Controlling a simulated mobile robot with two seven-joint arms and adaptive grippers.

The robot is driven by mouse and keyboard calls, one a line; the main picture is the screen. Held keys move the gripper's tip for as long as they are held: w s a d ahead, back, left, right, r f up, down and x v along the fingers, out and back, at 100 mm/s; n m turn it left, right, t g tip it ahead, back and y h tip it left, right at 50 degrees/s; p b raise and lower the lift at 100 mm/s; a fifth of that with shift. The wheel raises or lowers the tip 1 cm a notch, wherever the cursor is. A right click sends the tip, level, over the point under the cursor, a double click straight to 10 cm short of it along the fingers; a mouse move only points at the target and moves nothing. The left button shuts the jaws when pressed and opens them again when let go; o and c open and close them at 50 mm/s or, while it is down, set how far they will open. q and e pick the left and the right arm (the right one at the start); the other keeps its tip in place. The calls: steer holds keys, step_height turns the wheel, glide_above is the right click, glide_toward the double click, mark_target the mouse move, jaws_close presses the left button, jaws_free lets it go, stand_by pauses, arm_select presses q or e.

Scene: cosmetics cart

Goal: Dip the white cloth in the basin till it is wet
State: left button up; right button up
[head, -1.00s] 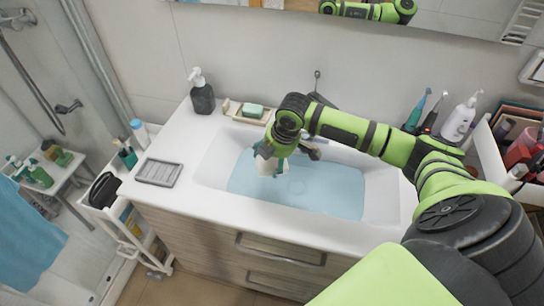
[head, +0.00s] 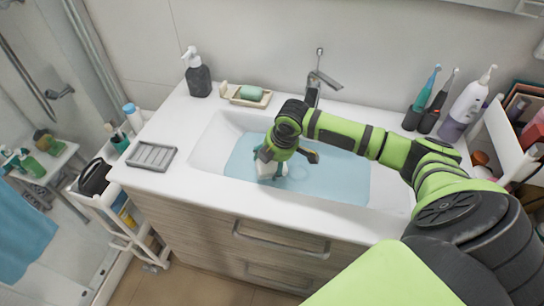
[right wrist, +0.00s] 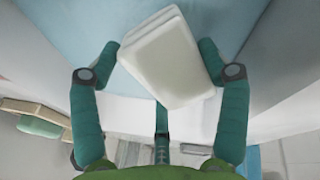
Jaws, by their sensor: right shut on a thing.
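My right gripper (head: 272,172) points down over the left part of the basin (head: 209,158), which holds pale blue water (head: 340,178). It is shut on the white cloth (right wrist: 168,60), a thick folded pad. In the right wrist view the teal fingers of the gripper (right wrist: 164,62) press on its two sides. In the head view only a pale bit of the cloth (head: 267,170) shows between the fingers, at or just above the water. I cannot tell whether it touches the water. My left gripper is not in view.
The faucet (head: 314,88) stands behind the basin, close to my right arm. A soap dish (head: 233,97) with green soap (head: 251,92) and a dark pump bottle (head: 198,78) are at the back left. A grey tray (head: 152,156) lies on the left counter. Toothbrushes (head: 422,97) stand at right.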

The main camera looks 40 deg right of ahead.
mark_target(272, 169)
steer(key=shift+f+b, duration=1.1)
steer(key=shift+f, duration=1.45)
steer(key=shift+s+f, duration=0.1)
steer(key=shift+s, duration=0.05)
steer(key=shift+a+f, duration=0.1)
steer(key=shift+s, duration=0.1)
steer(key=shift+w+r+p, duration=0.2)
steer(key=shift+r+p, duration=0.75)
steer(key=shift+p, duration=0.2)
step_height(272, 169, up, 2)
steer(key=shift+r+p, duration=0.1)
steer(key=shift+p, duration=0.9)
step_height(272, 169, up, 10)
steer(key=p, duration=1.1)
steer(key=shift+r, duration=0.1)
